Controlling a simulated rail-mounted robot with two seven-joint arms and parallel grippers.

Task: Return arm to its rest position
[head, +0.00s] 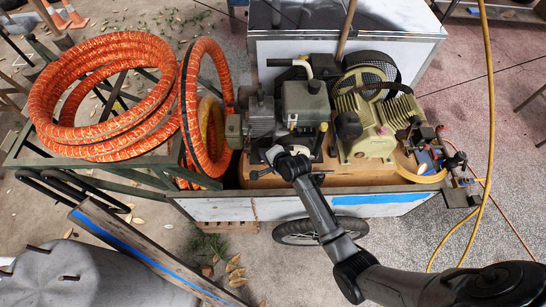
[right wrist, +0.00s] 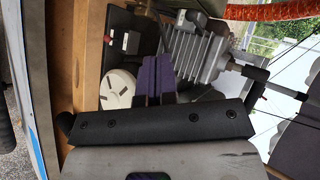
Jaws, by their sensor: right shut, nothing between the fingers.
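My right arm reaches in from the lower right of the head view, and its wrist end (head: 290,160) is over the front middle of the compressor cart (head: 285,208). In the right wrist view my right gripper's purple fingers (right wrist: 152,80) are together with nothing between them. They point in among the machinery, between a white round part (right wrist: 117,88) and a grey finned cylinder (right wrist: 190,55). I cannot tell whether they touch either one. In the head view the arm's end hides part of the machinery's front. My left gripper is not in view.
Coiled orange hose (head: 105,95) lies on a green frame at the left. A green-beige motor (head: 365,125) and a grey-black pump (head: 305,105) sit on the cart. A yellow hose (head: 489,100) hangs at the right.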

